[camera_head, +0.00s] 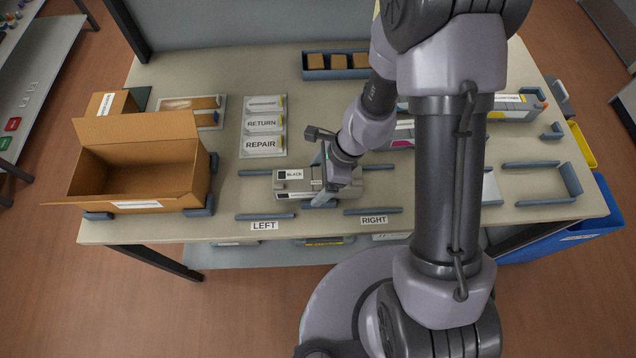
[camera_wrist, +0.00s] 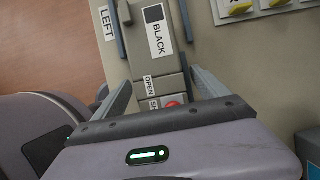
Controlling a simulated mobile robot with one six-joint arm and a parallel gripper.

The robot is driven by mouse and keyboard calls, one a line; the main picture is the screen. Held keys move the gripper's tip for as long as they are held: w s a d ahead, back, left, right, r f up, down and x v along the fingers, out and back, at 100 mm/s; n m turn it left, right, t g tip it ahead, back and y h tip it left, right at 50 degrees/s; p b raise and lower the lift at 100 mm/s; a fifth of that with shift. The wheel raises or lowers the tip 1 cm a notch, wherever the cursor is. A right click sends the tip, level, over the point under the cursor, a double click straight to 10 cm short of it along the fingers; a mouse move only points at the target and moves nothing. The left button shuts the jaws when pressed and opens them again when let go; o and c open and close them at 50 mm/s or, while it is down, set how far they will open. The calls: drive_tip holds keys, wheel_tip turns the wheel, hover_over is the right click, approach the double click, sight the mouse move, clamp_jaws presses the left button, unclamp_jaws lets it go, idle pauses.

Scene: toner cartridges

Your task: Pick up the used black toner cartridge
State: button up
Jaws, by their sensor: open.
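A grey toner cartridge (camera_head: 293,185) with a BLACK label lies on the table between blue guide rails, above the LEFT sign. In the wrist view the same cartridge (camera_wrist: 150,66) shows its BLACK label, smaller labels, one reading OPEN, and part of a red dot. My gripper (camera_head: 326,183) is at the cartridge's right part in the head view. In the wrist view my gripper (camera_wrist: 160,95) is open, with one finger along each side of the cartridge. Whether the fingers touch it cannot be told.
An open cardboard box (camera_head: 140,178) stands at the left. RETURN and REPAIR label trays (camera_head: 263,125) lie behind the cartridge. A blue bin with brown blocks (camera_head: 337,74) is at the back. Other cartridges (camera_head: 515,108) are partly hidden behind my arm. Rails surround an empty bay (camera_head: 540,183) at right.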

clamp_jaws()
